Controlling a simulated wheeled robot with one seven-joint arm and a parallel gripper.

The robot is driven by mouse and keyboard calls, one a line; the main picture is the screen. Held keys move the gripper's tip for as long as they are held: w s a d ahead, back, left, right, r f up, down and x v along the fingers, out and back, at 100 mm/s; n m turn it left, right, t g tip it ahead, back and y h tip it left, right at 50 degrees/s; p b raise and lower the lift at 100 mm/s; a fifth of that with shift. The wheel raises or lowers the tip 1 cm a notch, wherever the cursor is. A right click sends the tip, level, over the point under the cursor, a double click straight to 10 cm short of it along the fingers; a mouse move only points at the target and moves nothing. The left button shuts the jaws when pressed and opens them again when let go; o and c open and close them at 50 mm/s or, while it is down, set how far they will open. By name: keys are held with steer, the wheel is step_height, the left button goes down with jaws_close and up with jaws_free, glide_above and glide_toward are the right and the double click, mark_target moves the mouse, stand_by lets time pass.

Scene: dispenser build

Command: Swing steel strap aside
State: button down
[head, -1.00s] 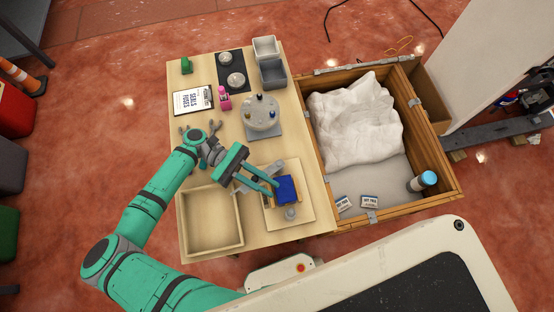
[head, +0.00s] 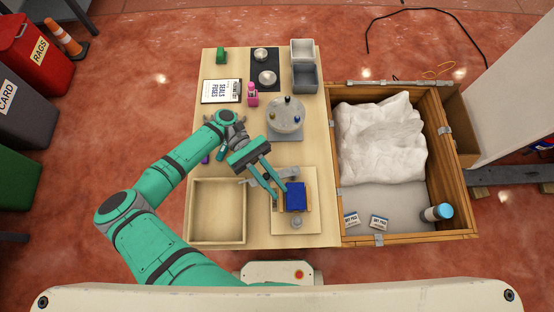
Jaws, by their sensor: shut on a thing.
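The blue block sits on a yellowish piece on the board. I cannot tell whether the fingertips touch the block.
An empty wooden tray (head: 217,236) lies left of the board. A round grey turntable (head: 286,116) with small knobs stands behind. A pink bottle (head: 253,97), grey bin (head: 305,77) and label card (head: 222,91) are further back. A wooden crate (head: 455,175) with white cloth adjoins right.

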steer(key=shift+d, duration=0.1)
steer(key=c, duration=1.7)
jaws_free()
steer(key=v, duration=1.1)
steer(key=shift+s, duration=0.1)
